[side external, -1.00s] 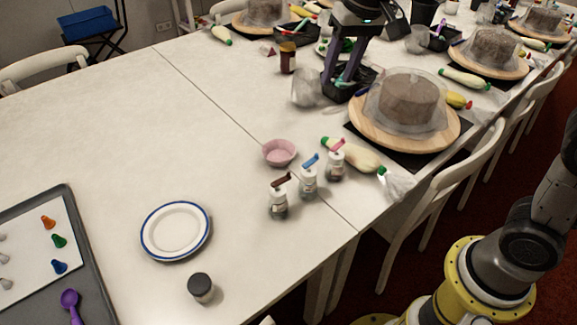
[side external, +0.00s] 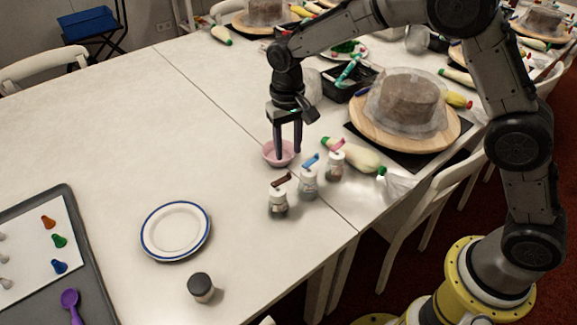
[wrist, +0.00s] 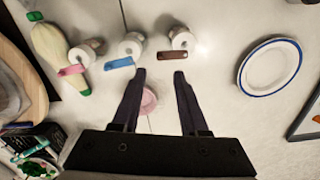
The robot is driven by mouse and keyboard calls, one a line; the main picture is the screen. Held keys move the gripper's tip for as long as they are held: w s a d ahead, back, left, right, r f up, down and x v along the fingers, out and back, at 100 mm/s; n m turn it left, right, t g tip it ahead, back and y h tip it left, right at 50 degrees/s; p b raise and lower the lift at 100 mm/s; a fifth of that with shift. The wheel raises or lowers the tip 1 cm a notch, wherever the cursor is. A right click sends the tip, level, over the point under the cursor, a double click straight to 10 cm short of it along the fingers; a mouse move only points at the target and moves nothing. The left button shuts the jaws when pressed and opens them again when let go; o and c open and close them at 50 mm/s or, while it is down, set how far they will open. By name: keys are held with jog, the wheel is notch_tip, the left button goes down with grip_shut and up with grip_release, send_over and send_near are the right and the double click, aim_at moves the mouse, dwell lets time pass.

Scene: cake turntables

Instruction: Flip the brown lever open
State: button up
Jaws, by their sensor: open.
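In the wrist view the brown lever (wrist: 171,56) lies just beyond my fingertips, towards the right finger. My gripper (side external: 288,152) points down, open and empty, over the pink bowl (side external: 270,153), behind the jars. It also shows in the wrist view (wrist: 159,74), with its fingers spread apart and the bowl (wrist: 148,100) between them.
A piping bag (side external: 352,156) and a covered cake on a wooden turntable (side external: 440,140) are to the right. The table's left middle is clear.

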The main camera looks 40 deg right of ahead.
aim_at(289, 173)
notch_tip(289, 173, down, 7)
jog(key=shift+r, duration=0.1)
dwell(0.3)
grip_shut()
